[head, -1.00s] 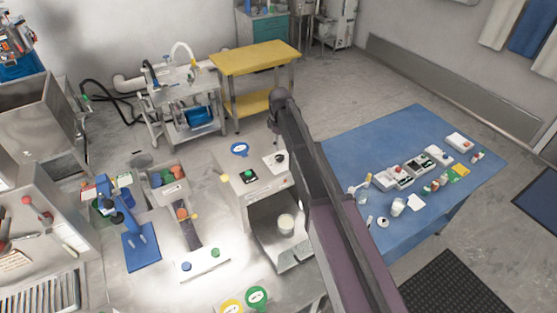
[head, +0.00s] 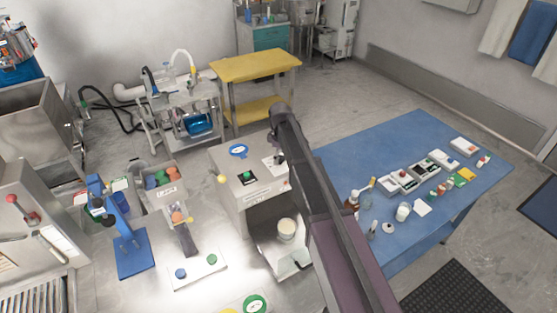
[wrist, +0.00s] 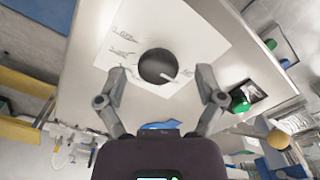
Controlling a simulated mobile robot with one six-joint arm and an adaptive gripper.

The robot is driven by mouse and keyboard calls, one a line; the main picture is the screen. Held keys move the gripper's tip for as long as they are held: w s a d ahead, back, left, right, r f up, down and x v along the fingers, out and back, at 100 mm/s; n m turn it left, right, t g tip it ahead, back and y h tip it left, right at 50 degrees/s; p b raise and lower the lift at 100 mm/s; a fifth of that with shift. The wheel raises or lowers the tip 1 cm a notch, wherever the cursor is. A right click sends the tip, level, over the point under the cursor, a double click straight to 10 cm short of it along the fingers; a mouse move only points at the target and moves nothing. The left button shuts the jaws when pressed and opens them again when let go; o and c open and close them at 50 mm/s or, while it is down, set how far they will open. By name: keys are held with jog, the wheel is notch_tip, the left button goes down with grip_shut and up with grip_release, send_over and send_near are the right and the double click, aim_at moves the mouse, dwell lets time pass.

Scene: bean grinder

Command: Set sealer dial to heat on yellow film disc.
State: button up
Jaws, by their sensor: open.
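The sealer (head: 263,196) is a pale metal box on the counter, with a green button and a yellow-knobbed lever. Its round black dial (wrist: 153,66) has a white pointer toward the lower right in the wrist view. Handwritten labels (wrist: 121,52) lie left of the dial, too small to read. My gripper (wrist: 160,85) is open, its fingers on either side of the dial; contact cannot be told. The yellow film disc (head: 229,311) is mostly cut off at the bottom edge, next to a green disc (head: 255,304).
A blue disc (head: 238,151) lies on the sealer's top. A white plate with blue and green knobs (head: 197,272) and a blue stand (head: 133,252) are to the left. A blue table (head: 390,150) with small items is right.

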jog(key=shift+f, duration=0.1)
dwell(0.3)
jog(key=c, duration=1.1)
jog(key=shift+a, duration=0.15)
jog(key=shift+c, duration=0.2)
